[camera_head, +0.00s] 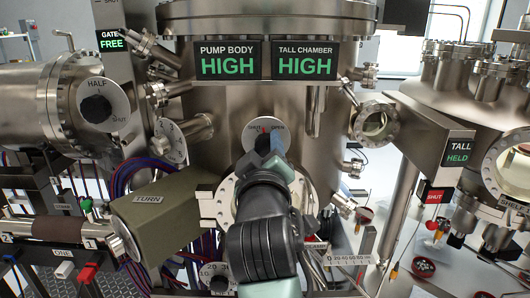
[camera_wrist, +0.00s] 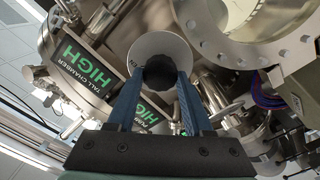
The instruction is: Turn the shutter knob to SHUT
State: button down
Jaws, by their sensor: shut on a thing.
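A black knob (camera_head: 262,143) sits on a round pale dial plate (camera_head: 253,128) at the front of the central steel chamber. In the wrist view, the two blue fingers of my gripper (camera_wrist: 160,86) are shut on the sides of the black knob (camera_wrist: 160,72), in front of the plate (camera_wrist: 158,42). The knob's pointer direction is hidden.
Another black knob (camera_head: 96,109) on a dial marked HALF and SHUT is on the left chamber. A box marked TURN (camera_head: 160,215) stands left of my arm. A flanged port (camera_head: 225,200) is just below the held knob. HIGH displays (camera_head: 228,61) are above. A red SHUT sign (camera_head: 435,195) is at right.

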jog(key=shift+f+n+b, duration=0.1)
jog(key=shift+n+b, duration=0.35)
jog(key=shift+n, duration=1.55)
jog(key=shift+c, duration=1.5)
grip_release()
jog(key=shift+a, duration=0.1)
jog(key=shift+s, duration=0.1)
jog(key=s+b, duration=0.4)
jog(key=s, duration=0.8)
jog(key=shift+s, duration=0.4)
